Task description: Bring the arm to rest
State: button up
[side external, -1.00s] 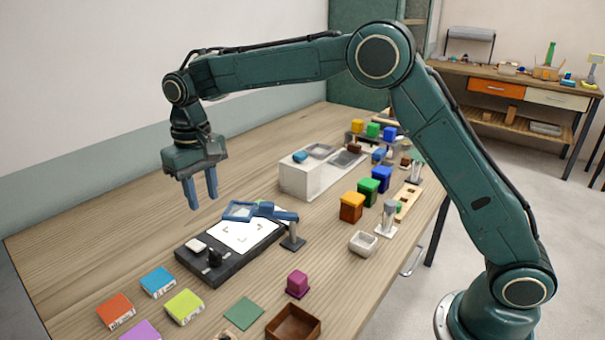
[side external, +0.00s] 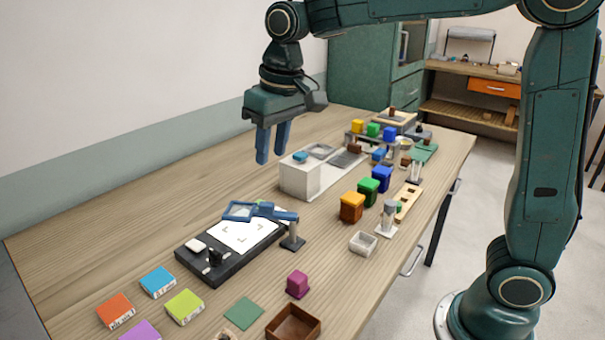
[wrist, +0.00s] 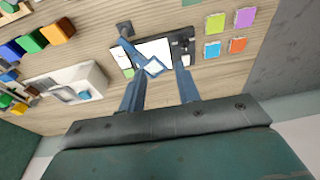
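My gripper (side external: 272,143) hangs high above the wooden table, fingers pointing down. Its two blue fingers are apart with nothing between them; they also show apart in the wrist view (wrist: 155,90). In the side view it is up and left of the white block-shaped station (side external: 301,181) and above the black board with a white sheet (side external: 245,236). It touches nothing on the table. No glass rod can be made out between the fingers.
A blue-framed magnifier (side external: 262,211) stands over the board. Coloured boxes (side external: 158,282) lie at the front left. The table's (side external: 120,215) left part is bare.

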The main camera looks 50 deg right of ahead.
jog(key=s+d+f+t, duration=0.1)
jog(key=s+d, duration=0.2)
jog(key=s, duration=0.8)
jog(key=s+d+f+t, duration=0.2)
jog(key=s+d, duration=0.2)
jog(key=s, duration=0.8)
